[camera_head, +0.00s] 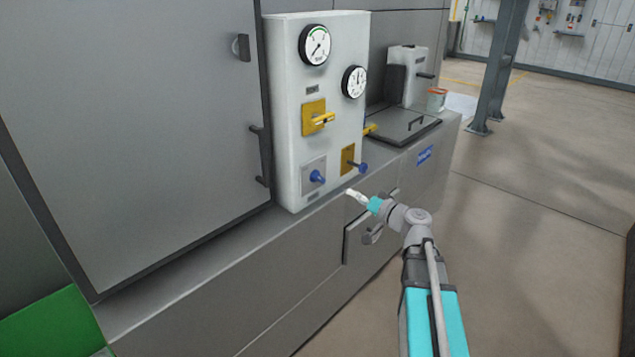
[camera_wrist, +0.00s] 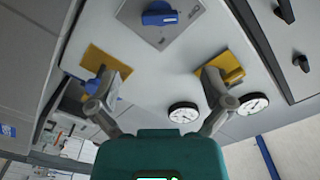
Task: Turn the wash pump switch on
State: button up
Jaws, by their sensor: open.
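A white control panel (camera_head: 290,110) carries three switches; their labels are too small to read, so I cannot tell which is the wash pump switch. A yellow handle (camera_head: 320,119) sits on a yellow plate. A blue knob (camera_head: 317,177) sits on a grey plate at lower left. Another blue knob (camera_head: 362,167) sits on a yellow plate at lower right. My gripper (camera_head: 352,193) is in front of the panel's lower right. In the wrist view my gripper (camera_wrist: 158,82) is open and empty, with the grey-plate blue knob (camera_wrist: 160,16) beyond the fingertips.
Two round gauges (camera_head: 315,45) (camera_head: 355,82) sit above the switches. A large grey cabinet door (camera_head: 130,130) is at left. Open floor (camera_head: 530,230) lies at right.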

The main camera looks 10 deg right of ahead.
aim_at(321, 180)
jog(key=shift+w+a, duration=0.1)
jog(key=shift+w, duration=0.05)
jog(key=x, duration=1.3)
jog(key=shift+w+a, duration=0.2)
